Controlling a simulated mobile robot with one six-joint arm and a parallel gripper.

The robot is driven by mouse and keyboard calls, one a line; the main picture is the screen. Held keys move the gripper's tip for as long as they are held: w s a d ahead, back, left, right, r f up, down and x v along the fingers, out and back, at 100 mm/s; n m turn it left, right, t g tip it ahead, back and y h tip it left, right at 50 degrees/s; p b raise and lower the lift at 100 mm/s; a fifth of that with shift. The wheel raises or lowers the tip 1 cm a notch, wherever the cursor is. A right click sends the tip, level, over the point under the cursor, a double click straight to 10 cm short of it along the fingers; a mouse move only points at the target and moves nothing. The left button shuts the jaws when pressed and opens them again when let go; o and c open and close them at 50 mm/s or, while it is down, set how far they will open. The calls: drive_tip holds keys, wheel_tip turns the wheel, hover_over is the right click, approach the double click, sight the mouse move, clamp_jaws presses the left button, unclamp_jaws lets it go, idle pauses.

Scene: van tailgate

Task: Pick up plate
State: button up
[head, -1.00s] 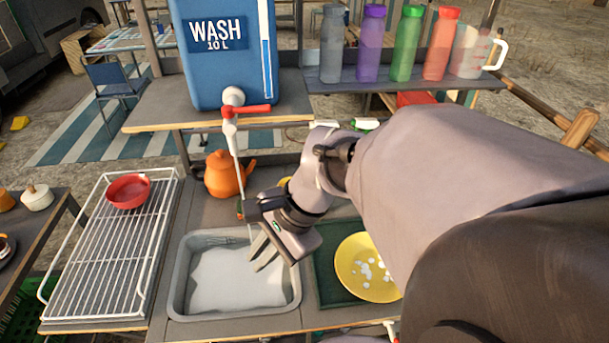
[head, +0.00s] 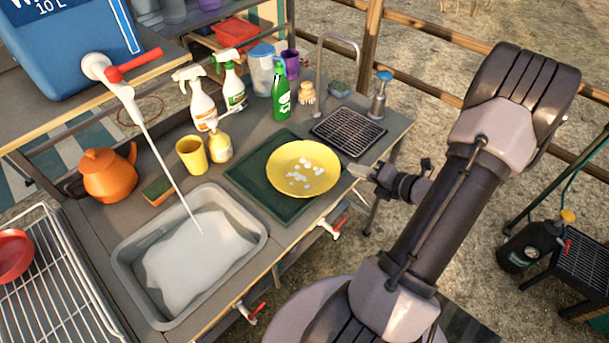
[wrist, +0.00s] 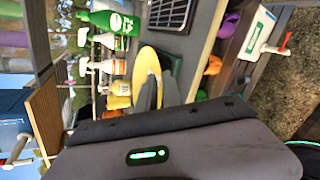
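The yellow plate (head: 325,180) lies on a dark green mat (head: 250,172) to the right of the sink, with several white foam-like spots on it. My gripper (head: 358,172) is just right of the plate's right rim, close to it. In the wrist view my two grey fingers (wrist: 158,94) are apart, in front of the plate (wrist: 146,62), which is seen nearly edge-on. No grasp shows, and whether a finger touches the rim cannot be told.
The grey sink (head: 125,262) holds whitish foamy water, and a thin stream falls into it from the red-handled tap (head: 130,67). A yellow cup (head: 191,155), spray bottles (head: 202,105) and a green bottle (head: 281,95) stand behind the mat. A dark grate (head: 348,131) is behind the plate.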

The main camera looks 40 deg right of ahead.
sight(332, 162)
drive_tip(key=b+x, duration=0.3)
drive_tip(key=x, duration=0.4)
drive_tip(key=shift+w+a+f, duration=0.1)
drive_tip(key=shift+a, duration=0.05)
clamp_jaws()
idle(1.2)
